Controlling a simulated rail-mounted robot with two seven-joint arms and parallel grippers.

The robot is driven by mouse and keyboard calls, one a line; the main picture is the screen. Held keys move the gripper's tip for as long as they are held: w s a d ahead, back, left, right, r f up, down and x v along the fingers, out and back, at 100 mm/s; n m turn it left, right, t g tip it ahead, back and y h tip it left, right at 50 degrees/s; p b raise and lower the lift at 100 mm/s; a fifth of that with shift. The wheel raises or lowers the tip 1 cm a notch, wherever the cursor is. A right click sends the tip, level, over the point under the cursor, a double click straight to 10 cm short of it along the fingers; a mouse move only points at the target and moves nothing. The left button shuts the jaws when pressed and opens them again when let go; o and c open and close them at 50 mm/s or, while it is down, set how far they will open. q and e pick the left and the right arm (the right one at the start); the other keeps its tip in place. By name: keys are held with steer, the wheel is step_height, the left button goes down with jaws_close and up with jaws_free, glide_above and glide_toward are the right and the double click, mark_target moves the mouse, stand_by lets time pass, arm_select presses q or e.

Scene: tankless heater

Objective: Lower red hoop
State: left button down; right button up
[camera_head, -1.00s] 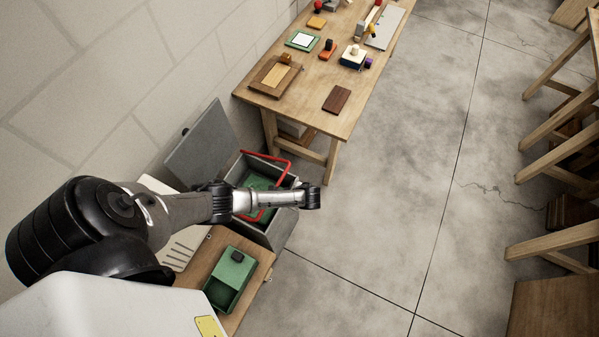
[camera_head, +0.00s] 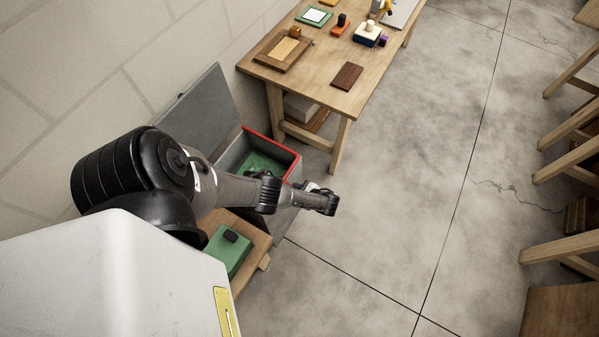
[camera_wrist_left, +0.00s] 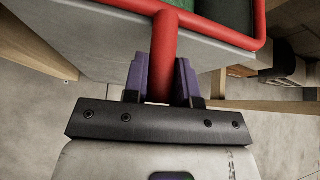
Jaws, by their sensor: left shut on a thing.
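The red hoop (camera_head: 272,141) lies along the far and right rim of an open grey metal box (camera_head: 287,196) with a green interior. In the left wrist view, a red bar of the hoop (camera_wrist_left: 164,45) runs down between the dark purple fingers of my left gripper (camera_wrist_left: 162,75), which is shut on it. The rest of the hoop follows the box's top edge there. In the head view, my left arm covers the near part of the box and hides the gripper's fingers. My right gripper is not in view.
The box's grey lid (camera_head: 200,110) stands open against the wall. A green tray (camera_head: 228,256) on a wooden surface sits in front of the box. A wooden table (camera_head: 318,82) with several small objects stands behind.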

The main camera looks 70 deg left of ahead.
arm_select(q)
steer(key=shift+s+f, duration=0.1)
steer(key=shift+f, duration=0.15)
steer(key=c, duration=0.9)
jaws_free()
steer(key=shift+r, duration=0.1)
steer(key=shift+w+d+r, duration=0.25)
steer(key=shift+d, duration=0.05)
steer(key=p+v, duration=0.2)
steer(key=v, duration=1)
steer(key=shift+w+d+r+p, duration=0.15)
steer(key=shift+w+d+p, duration=0.05)
steer(key=shift+d+p, duration=0.2)
